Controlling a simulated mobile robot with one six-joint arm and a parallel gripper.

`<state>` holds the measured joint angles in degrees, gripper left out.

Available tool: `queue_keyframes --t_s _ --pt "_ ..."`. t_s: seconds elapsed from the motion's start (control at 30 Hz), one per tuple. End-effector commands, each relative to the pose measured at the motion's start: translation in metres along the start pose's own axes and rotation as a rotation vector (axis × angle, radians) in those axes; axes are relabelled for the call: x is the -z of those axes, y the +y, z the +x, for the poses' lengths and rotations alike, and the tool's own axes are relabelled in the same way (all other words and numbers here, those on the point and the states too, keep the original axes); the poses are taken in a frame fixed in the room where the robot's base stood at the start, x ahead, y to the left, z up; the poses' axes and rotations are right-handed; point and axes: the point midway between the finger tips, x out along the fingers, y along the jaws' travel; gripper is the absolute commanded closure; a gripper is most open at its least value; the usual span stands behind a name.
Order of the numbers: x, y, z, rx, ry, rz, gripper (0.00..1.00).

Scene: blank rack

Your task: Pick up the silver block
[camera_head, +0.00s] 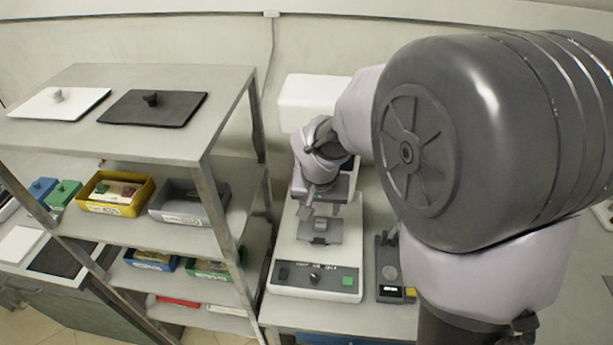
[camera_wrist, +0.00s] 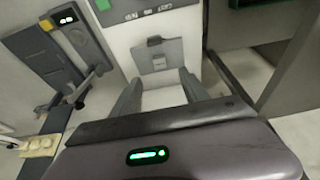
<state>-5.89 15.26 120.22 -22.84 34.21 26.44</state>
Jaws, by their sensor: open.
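The silver block (camera_head: 320,225) looks like a small grey block on a darker grey plate of the white bench machine. In the wrist view a small pale grey square (camera_wrist: 159,64) on that plate seems to be the block; its outline is hard to make out against the plate. My gripper (camera_head: 321,208) is above the plate, close to the block. In the wrist view my gripper (camera_wrist: 160,86) shows its two fingers apart with nothing between them. The fingertips lie on either side of the block's line, and I cannot tell the exact height gap.
The white machine (camera_head: 285,251) has a front panel with knobs and a green button. A dark device (camera_head: 389,268) stands to its right. A metal shelf rack (camera_head: 222,205) to the left holds a yellow bin (camera_head: 88,205) and a grey bin (camera_head: 166,217). My arm covers the right side.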

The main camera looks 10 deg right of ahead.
Motion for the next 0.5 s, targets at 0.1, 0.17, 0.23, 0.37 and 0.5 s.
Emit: queue_keyframes --t_s 0.1,0.17,0.23,0.37,0.5 --pt "-0.002 0.001 0.041 -0.001 -0.003 0.001 0.47" --pt "-0.001 0.001 0.053 -0.001 -0.001 0.001 0.47" --pt "-0.001 0.001 0.062 0.000 0.000 0.001 0.47" --pt "0.001 0.001 0.071 0.000 0.000 0.001 0.47" --pt "0.004 0.002 0.095 0.000 0.000 0.002 0.47"
